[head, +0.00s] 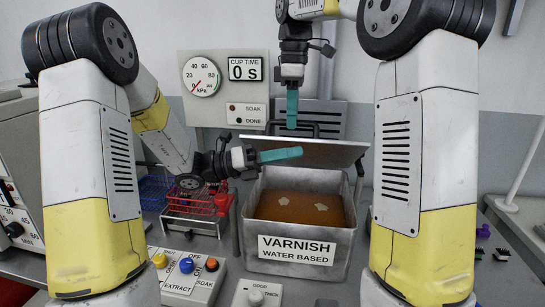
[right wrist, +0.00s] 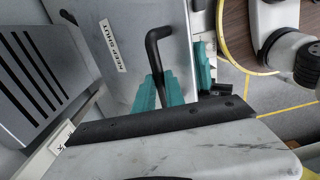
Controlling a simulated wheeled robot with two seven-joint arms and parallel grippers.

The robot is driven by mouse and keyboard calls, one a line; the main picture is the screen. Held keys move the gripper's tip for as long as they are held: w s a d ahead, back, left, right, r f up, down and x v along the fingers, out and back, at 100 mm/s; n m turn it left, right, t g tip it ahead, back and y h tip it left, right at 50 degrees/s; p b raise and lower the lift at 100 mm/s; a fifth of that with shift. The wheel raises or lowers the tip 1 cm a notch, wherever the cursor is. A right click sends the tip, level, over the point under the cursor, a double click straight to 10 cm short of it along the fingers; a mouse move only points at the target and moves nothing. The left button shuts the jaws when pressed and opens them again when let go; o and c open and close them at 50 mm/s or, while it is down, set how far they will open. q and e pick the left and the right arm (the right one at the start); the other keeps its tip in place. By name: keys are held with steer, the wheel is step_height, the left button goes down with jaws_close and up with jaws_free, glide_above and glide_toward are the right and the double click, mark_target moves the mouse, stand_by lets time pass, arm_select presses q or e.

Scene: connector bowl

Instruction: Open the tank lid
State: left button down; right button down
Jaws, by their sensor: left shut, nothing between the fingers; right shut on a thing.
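The metal tank (head: 333,256) is labelled VARNISH WATER BASED and holds brown liquid with two pale patches on it. Its lid (head: 345,153) is raised at the back, tilted, and the liquid shows below it. My right gripper (head: 292,122) points down behind the lid's upper edge, shut on the black lid handle (head: 314,124). In the right wrist view the teal fingers (right wrist: 170,90) are at the bent handle (right wrist: 151,48), beside the lid's label (right wrist: 112,45). My left gripper (head: 300,153) is shut and empty, just in front of the lid and above the tank.
A wire rack (head: 195,208) with red and blue items stands left of the tank. A button box (head: 187,275) and a knob box (head: 257,296) are in front. A gauge panel (head: 222,88) reading 0 s is on the wall. Small purple and black parts (head: 482,231) lie at right.

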mark_target(301, 143)
steer(key=shift+w+d+f, duration=0.15)
steer(key=shift+d, duration=0.05)
arm_select(q)
steer(key=shift+d+r, duration=0.15)
steer(key=shift+d, duration=0.85)
steer(key=shift+r, duration=0.1)
steer(key=shift+w+d+r, duration=0.1)
steer(key=shift+w+r, duration=0.55)
steer(key=shift+r, duration=0.1)
arm_select(e)
steer(key=shift+f, duration=0.1)
steer(key=c, duration=1.4)
jaws_free()
steer(key=shift+a, duration=0.1)
arm_select(q)
steer(key=shift+f, duration=0.1)
arm_select(e)
steer(key=shift+r, duration=0.25)
